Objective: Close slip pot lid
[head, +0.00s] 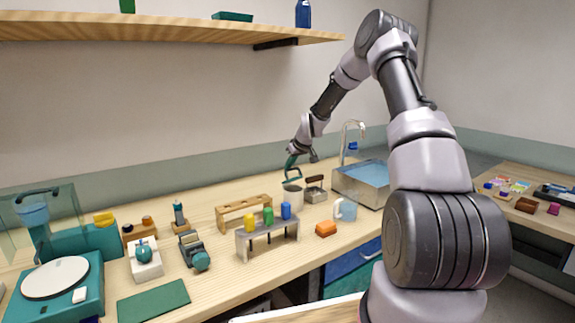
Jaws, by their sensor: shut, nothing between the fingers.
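My gripper (291,174) is at the far end of the counter, its teal fingers pointing down and shut with nothing between them. A pale round pot (291,196) stands just under the fingers; I cannot tell whether they touch its rim. A small grey metal container (315,194) stands just right of it, with a dark brown piece (315,179) raised at its top back. Both are small in the picture. I cannot tell for sure which is the slip pot or make out its lid clearly.
A steel sink (361,187) with a tap is to the right. A wooden rack (243,211) is to the left. A shelf (160,30) hangs above.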

